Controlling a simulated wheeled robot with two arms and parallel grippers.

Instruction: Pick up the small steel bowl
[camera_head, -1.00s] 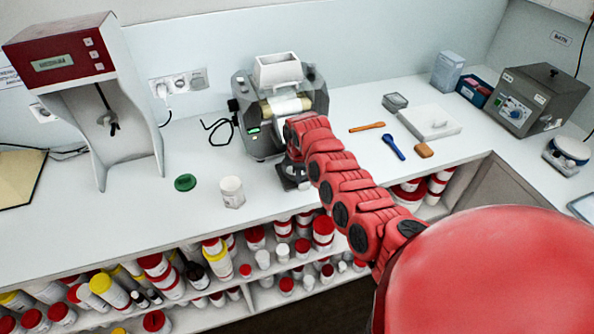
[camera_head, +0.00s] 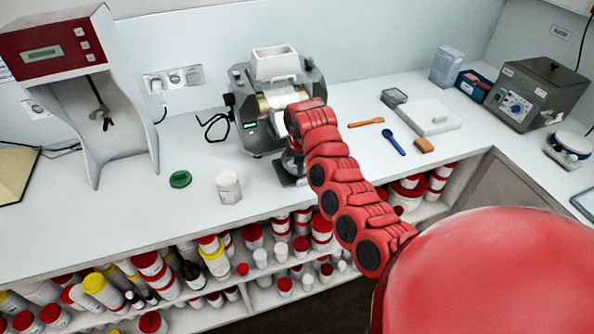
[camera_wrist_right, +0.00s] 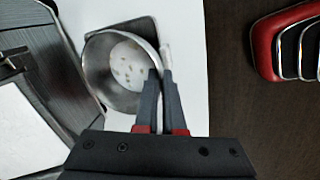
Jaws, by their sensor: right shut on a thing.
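The small steel bowl (camera_wrist_right: 108,70) shows in the right wrist view, with a whitish, speckled layer inside it. My right gripper (camera_wrist_right: 162,78) is shut on the bowl's right rim, one finger inside the wall and one outside. A dark square plate shows behind the bowl. In the head view my right gripper (camera_head: 292,165) is at the front of the mill (camera_head: 276,100), mostly hidden by my own red arm, which also hides most of the bowl. I cannot tell whether the bowl touches the plate. My left gripper is in neither view.
A white jar (camera_head: 229,188) and a green lid (camera_head: 180,179) stand left of the mill. An orange spatula (camera_head: 366,122), a blue spoon (camera_head: 394,145) and a white tile (camera_head: 428,117) lie to the right. Shelves of bottles (camera_head: 215,255) sit below the counter's front edge.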

